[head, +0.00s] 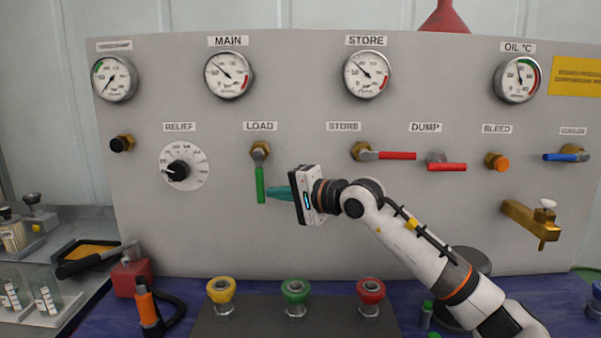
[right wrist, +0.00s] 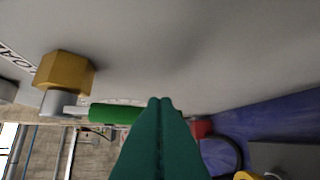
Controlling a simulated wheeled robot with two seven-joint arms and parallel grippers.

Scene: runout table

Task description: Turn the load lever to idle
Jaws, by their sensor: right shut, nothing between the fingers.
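The load lever (head: 261,184) has a green handle and hangs straight down from its brass valve (head: 260,152) under the LOAD label (head: 260,126) on the grey panel. My right gripper (head: 270,191) is shut and empty, its teal fingers pointing left at the green handle from its right side. In the right wrist view the shut fingertips (right wrist: 160,102) overlap the end of the green handle (right wrist: 115,112); whether they touch it I cannot tell. The brass hex (right wrist: 66,72) shows at left there. No idle marking can be read. My left gripper is not in view.
The relief knob (head: 178,170) is left of the load lever. The red store lever (head: 396,155) and dump lever (head: 446,166) are to the right, above my right arm. Yellow, green (head: 295,291) and red knobs stand below on the bench. The panel between is bare.

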